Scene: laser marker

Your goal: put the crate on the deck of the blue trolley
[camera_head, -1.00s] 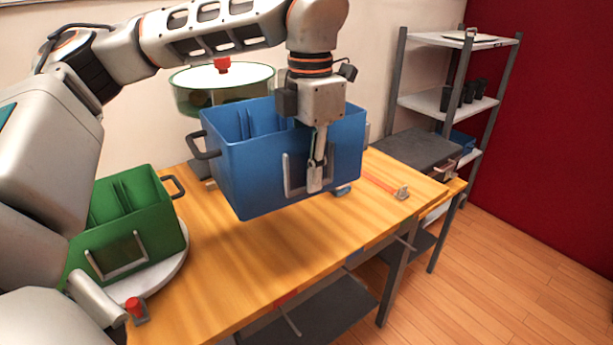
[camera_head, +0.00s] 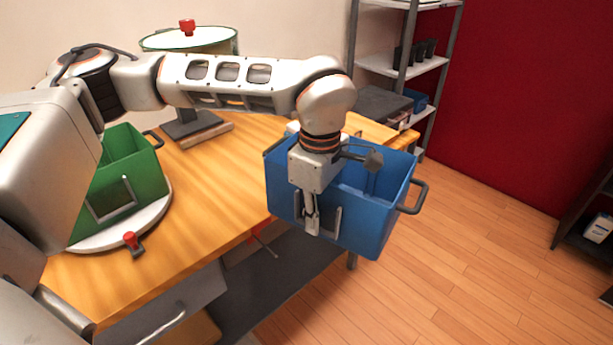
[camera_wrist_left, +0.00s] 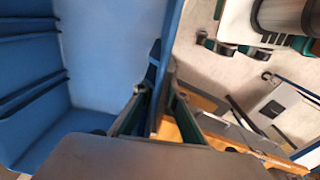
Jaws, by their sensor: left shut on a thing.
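A blue crate (camera_head: 345,215) with dark end handles and inner ribs hangs from my left gripper (camera_head: 312,215). The gripper is shut on the near wall of the crate, by its pale grey bracket. The crate is in the air at the front right edge of the wooden bench, partly out over the floor, and looks empty where I see inside. In the left wrist view the fingers (camera_wrist_left: 155,112) pinch the crate's wall, with the blue inside (camera_wrist_left: 95,60) to the left. I see no blue trolley in the head view. My right gripper is not in view.
A green crate (camera_head: 125,190) stands on a round white turntable (camera_head: 145,222) on the wooden bench (camera_head: 215,185). A lidded green vessel (camera_head: 190,42) stands behind. Grey shelves (camera_head: 400,65) stand at the back, a dark shelf (camera_head: 590,235) at the right. Floor (camera_head: 470,260) between is clear.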

